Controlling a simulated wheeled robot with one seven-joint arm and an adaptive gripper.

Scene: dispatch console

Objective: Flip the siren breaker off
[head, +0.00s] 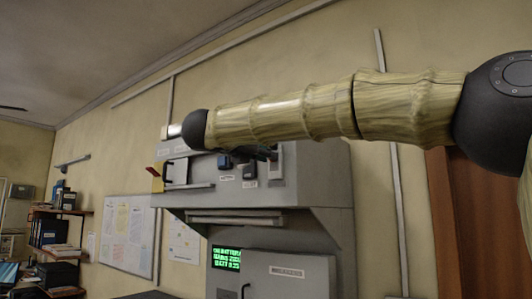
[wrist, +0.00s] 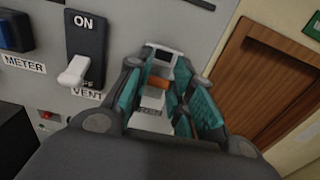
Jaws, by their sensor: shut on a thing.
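The siren breaker (wrist: 158,62) is in the wrist view, a dark-topped switch with an orange part and a pale body. A partly hidden label (wrist: 150,112) below it seems to end in "REN". My gripper (wrist: 163,92) has teal-padded fingers on both sides of the breaker and is shut on it. The fingers hide much of it, so I cannot tell its lever's position. In the head view my gripper (head: 262,153) is at the front of the grey console (head: 310,180), with my arm reaching in from the right.
Left of the gripper is the vent switch (wrist: 85,48), marked ON at the top, its white lever down. Further left is a blue meter part (wrist: 14,32). A wooden door (wrist: 270,62) stands to the right. A red-and-yellow item (head: 157,176) is at the console's left end.

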